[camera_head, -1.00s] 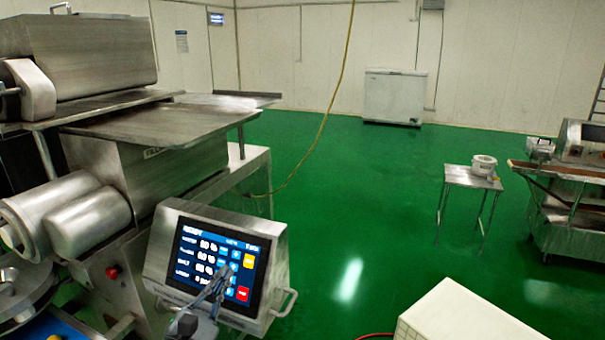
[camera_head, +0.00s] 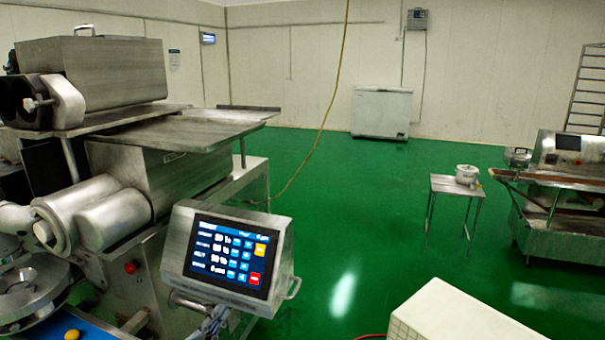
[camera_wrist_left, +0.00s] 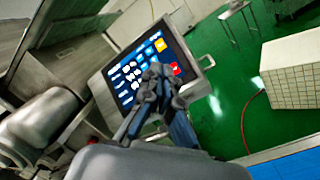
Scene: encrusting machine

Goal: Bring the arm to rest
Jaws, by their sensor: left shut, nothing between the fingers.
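My left gripper (camera_head: 212,322) shows at the bottom edge of the head view, just below the control panel. In the left wrist view the gripper (camera_wrist_left: 158,80) is shut, with its fingertips together and nothing between them. There it overlaps the panel's screen in the picture; whether it touches cannot be told. The control panel (camera_head: 176,243) is a grey box with a lit blue screen, a yellow button and a red button. It also shows in the left wrist view (camera_wrist_left: 192,82). My right gripper is in neither view.
The steel encrusting machine (camera_head: 120,75) fills the left side. A pale crate-like block (camera_head: 450,315) stands at the bottom right. A small table (camera_head: 455,188) with a white pot (camera_head: 466,174) and another machine (camera_head: 560,225) stand farther right. The green floor between is clear.

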